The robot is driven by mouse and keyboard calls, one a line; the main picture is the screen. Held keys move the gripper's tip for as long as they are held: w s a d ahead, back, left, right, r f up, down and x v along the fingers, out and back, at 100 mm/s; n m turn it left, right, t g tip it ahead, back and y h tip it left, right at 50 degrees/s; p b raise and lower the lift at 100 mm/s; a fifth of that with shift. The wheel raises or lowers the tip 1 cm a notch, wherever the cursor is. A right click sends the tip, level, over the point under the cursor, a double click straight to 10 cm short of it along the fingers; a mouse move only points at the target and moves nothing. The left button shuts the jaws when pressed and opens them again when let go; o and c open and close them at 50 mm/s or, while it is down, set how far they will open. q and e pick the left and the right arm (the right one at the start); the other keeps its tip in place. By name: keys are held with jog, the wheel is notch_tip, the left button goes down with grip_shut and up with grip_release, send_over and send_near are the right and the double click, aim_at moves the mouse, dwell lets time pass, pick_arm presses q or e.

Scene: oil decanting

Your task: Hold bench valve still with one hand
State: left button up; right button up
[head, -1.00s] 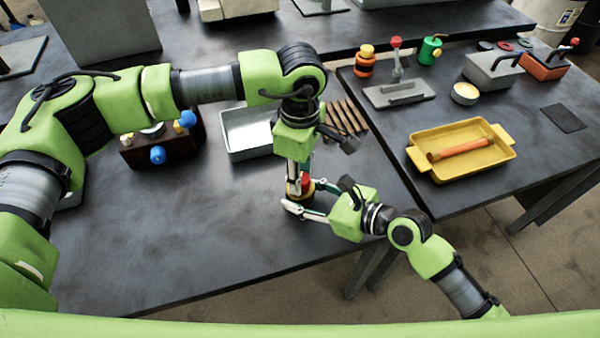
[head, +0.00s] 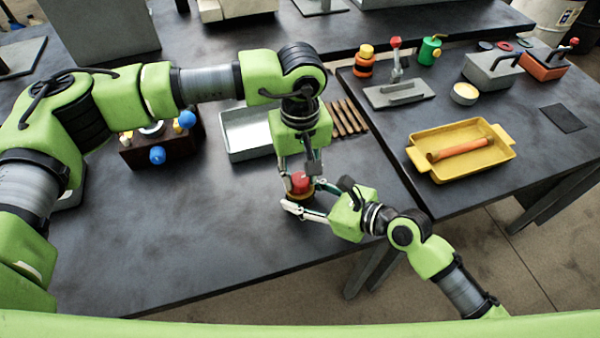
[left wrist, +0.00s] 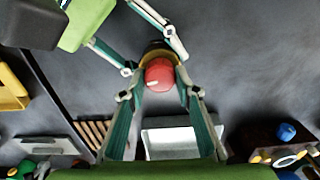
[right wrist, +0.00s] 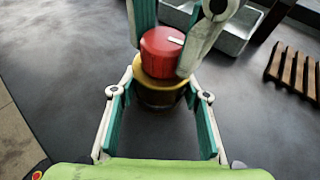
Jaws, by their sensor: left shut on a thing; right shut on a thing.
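The bench valve stands upright on the dark table, with a red knob (head: 300,182) on top of a brass and dark body (right wrist: 160,91). My left gripper (head: 298,178) comes down from above and is shut on the red knob; the knob also shows between its fingers in the left wrist view (left wrist: 160,74). My right gripper (head: 304,206) reaches in low from the right and is shut on the valve body, below the knob. In the right wrist view the knob (right wrist: 161,50) bears a small white mark. The fingers partly hide the body.
A grey metal tray (head: 228,146) and several brown bars (head: 347,118) lie behind the grippers. A dark block with blue and yellow knobs (head: 158,155) stands to the left. A yellow tray (head: 470,172) rests on the right table. The table's front left is clear.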

aim_at(300, 178)
pick_arm(q)
jog(key=shift+m, duration=0.6)
jog(key=o, duration=1.1)
notch_tip(300, 178, up, 12)
